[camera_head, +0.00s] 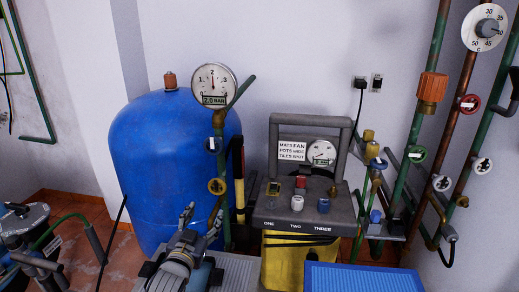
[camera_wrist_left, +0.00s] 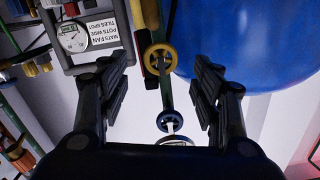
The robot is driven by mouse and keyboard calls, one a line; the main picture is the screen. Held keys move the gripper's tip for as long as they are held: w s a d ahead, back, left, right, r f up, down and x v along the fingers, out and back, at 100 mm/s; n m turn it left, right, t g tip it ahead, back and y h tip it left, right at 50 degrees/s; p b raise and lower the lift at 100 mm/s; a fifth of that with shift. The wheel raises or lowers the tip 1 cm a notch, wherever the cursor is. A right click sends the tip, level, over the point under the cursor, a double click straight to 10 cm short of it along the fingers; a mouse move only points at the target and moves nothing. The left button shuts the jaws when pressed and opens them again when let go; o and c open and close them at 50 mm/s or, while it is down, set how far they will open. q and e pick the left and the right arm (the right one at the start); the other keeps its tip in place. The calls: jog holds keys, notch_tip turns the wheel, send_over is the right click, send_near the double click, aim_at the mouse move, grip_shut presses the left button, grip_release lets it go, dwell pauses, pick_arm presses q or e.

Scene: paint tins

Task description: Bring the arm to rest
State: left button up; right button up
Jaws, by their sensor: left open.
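My left gripper (camera_head: 203,214) stands low in the middle of the head view, in front of the blue tank and the pipe with the round valve wheels. Its fingers are spread and nothing is between them. In the left wrist view the open fingers (camera_wrist_left: 160,80) frame the yellow valve wheel (camera_wrist_left: 160,59) and a dark blue one (camera_wrist_left: 169,121) beyond; I cannot tell how far off these are. My right gripper is in neither view.
The blue tank (camera_head: 165,150) with a dial gauge (camera_head: 213,84) stands behind the gripper. A grey panel (camera_head: 305,215) with knobs sits on a yellow base (camera_head: 285,262) to the right. A blue mat (camera_head: 362,278) lies at the front. Pipes (camera_head: 425,125) run up the right wall.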

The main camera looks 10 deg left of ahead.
pick_arm(q)
jog(key=s+d+f+n+g, duration=0.1)
jog(key=s+f+g, duration=0.6)
jog(key=s+f, duration=0.85)
jog(key=s+d+f+g, duration=0.2)
jog(key=s+g, duration=0.5)
jog(key=s, duration=1.6)
notch_tip(320, 180, down, 26)
jog(key=s+g, duration=0.1)
jog(key=s, duration=0.1)
jog(key=s+a+g+p, duration=0.1)
jog(key=s+a+p, duration=0.2)
jog(key=s+p, duration=1.3)
jog(key=shift+s+f+m+g+y, duration=0.3)
jog(key=shift+s+f, duration=0.1)
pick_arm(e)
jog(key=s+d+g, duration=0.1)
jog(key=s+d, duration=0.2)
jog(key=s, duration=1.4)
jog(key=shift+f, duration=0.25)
